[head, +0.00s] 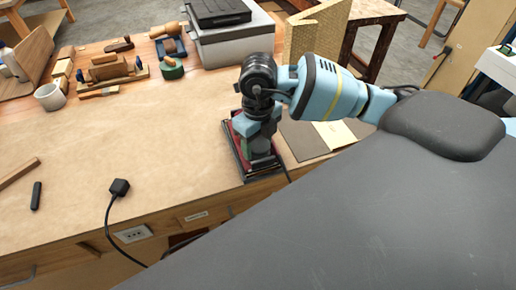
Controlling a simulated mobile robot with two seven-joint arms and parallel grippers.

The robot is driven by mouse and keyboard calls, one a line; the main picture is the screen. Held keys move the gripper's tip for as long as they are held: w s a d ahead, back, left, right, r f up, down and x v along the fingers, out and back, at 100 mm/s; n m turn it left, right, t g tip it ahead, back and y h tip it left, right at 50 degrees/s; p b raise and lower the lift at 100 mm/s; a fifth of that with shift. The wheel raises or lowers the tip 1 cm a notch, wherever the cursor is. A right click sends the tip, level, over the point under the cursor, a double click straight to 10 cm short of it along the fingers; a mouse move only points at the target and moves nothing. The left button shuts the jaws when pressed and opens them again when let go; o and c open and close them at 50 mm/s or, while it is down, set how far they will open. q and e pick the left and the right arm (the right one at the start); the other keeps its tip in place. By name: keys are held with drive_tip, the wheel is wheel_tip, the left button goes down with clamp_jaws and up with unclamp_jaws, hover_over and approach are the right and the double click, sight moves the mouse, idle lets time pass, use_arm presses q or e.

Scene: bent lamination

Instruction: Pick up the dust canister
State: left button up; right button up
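My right arm reaches in from the right, and its gripper (258,142) points down over the workbench near its front edge. Directly below it is a dark tool with a flat black and dark red base (238,160), which looks like a sander. A dark green rounded part (256,148) shows among the fingers; it may be the dust canister, but I cannot tell for sure. The fingers overlap this part, and whether they are closed on it is hidden. My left gripper is not in view.
A black plug (120,187) with a cord lies at the bench's front edge, beside a small black object (36,196). The bench's middle is clear.

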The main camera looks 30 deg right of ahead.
sight(258, 143)
drive_tip(key=c, duration=0.5)
drive_tip(key=shift+o, duration=0.2)
drive_tip(key=shift+r, duration=0.15)
wheel_tip(258, 143, up, 10)
